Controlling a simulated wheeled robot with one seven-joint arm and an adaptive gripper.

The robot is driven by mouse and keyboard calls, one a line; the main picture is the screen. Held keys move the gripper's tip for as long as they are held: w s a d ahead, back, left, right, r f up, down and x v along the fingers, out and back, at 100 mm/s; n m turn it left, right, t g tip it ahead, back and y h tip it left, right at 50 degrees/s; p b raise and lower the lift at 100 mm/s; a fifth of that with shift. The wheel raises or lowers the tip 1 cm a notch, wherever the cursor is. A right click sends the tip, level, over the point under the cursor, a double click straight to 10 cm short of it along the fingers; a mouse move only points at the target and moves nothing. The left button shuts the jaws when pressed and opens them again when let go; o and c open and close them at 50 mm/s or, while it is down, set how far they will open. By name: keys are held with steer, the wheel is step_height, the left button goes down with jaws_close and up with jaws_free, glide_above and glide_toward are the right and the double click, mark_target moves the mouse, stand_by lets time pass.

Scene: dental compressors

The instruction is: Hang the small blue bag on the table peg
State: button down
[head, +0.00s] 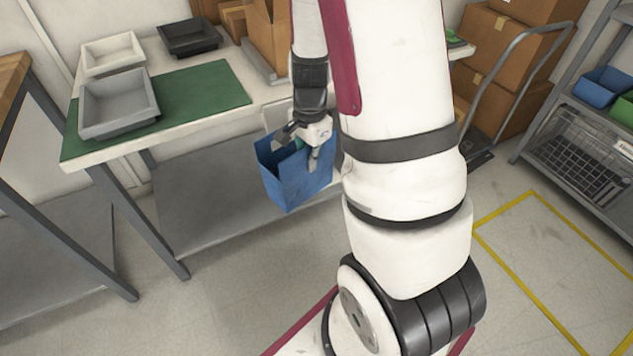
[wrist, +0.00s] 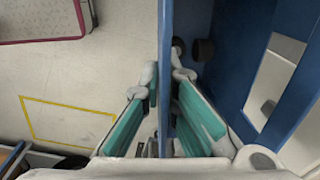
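The small blue bag (head: 290,185) is open-topped and hangs tilted in the air beside the table's front edge, above the floor. My gripper (head: 306,150) is at its top rim. In the wrist view, one bag wall (wrist: 166,50) runs between my two teal-padded fingers (wrist: 164,78), whose tips close against it from both sides. The opposite wall, with a rectangular cut-out (wrist: 275,82), is at the right. Small dark round parts (wrist: 203,50) show past the fingertips; I cannot tell whether they are the peg. The peg is not clearly visible in the head view.
A lower shelf (head: 215,200) is beneath. A hand truck (head: 515,75) with boxes and a rack (head: 590,130) stand at right. My arm hides part of the table.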

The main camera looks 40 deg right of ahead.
mark_target(321, 173)
steer(key=f+m+b, duration=0.1)
steer(key=s+d+f+m+b, duration=0.1)
steer(key=s+f+m, duration=0.1)
steer(key=shift+s+d+f+b, duration=0.1)
steer(key=shift+d+f+b, duration=0.25)
steer(key=shift+b, duration=0.05)
steer(key=shift+w+d+f+b, duration=0.15)
steer(key=shift+w+d, duration=0.3)
steer(key=shift+w, duration=1.15)
steer(key=shift+w+d+b, duration=0.2)
steer(key=shift+w+d, duration=0.3)
steer(key=shift+w, duration=1.05)
steer(key=shift+w+d+f+b, duration=0.15)
steer(key=shift+w+d, duration=0.3)
steer(key=shift+w, duration=1.15)
steer(key=shift+w+d+f, duration=0.15)
steer(key=shift+w, duration=0.4)
steer(key=shift+f+b, duration=0.35)
steer(key=shift+f, duration=0.1)
